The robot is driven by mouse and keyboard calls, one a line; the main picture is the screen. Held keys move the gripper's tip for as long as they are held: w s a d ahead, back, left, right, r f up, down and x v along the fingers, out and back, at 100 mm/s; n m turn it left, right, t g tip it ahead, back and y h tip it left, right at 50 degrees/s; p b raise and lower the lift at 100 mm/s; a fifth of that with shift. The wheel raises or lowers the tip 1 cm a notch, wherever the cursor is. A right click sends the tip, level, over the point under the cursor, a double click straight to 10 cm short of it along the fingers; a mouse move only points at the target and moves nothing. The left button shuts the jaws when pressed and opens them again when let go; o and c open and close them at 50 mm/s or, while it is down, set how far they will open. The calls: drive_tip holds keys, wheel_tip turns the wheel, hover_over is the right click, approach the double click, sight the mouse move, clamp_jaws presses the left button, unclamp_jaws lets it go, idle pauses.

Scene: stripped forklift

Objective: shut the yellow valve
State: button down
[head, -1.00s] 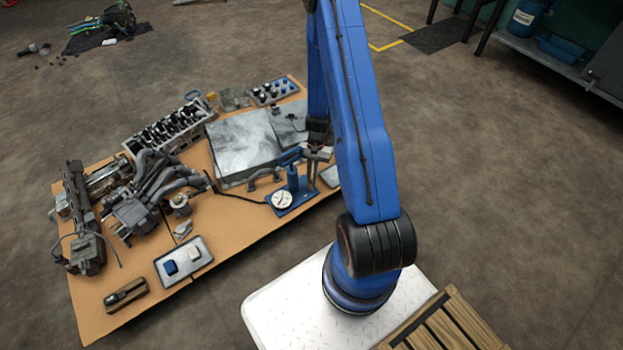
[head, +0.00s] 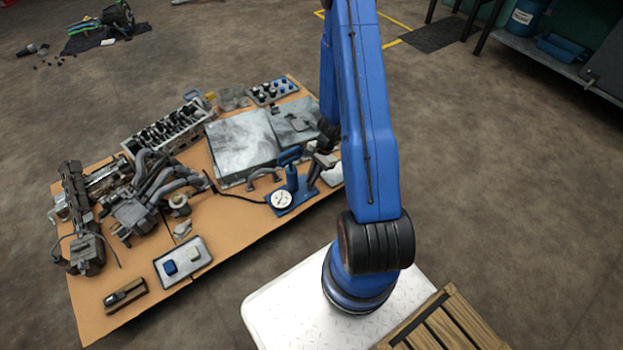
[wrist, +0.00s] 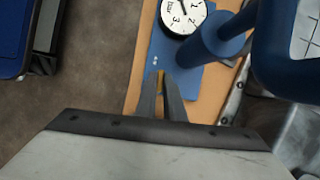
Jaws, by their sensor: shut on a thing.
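In the wrist view a blue hand pump (wrist: 210,45) stands on a blue base plate, with a white round gauge (wrist: 184,14) at the top. A small bit of the yellow valve (wrist: 161,75) shows between the fingertips of my gripper (wrist: 161,80), at the near edge of the base plate. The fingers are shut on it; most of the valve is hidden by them. In the head view my gripper (head: 312,186) is tilted, just right of the blue pump (head: 291,180) and its gauge (head: 281,200). The valve cannot be made out there.
The pump stands at the near right edge of a cardboard-coloured mat (head: 235,240). Grey metal plates (head: 240,140) lie behind it. Engine parts (head: 150,195) and a tray with two blocks (head: 184,262) lie to the left. A black hose runs left from the pump.

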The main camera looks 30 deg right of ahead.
drive_tip(key=shift+m, duration=0.4)
drive_tip(key=c, duration=1.9)
unclamp_jaws()
drive_tip(key=shift+o, duration=0.2)
drive_tip(key=v, duration=1.7)
drive_tip(key=shift+s+r, duration=0.25)
drive_tip(key=shift+s, duration=0.05)
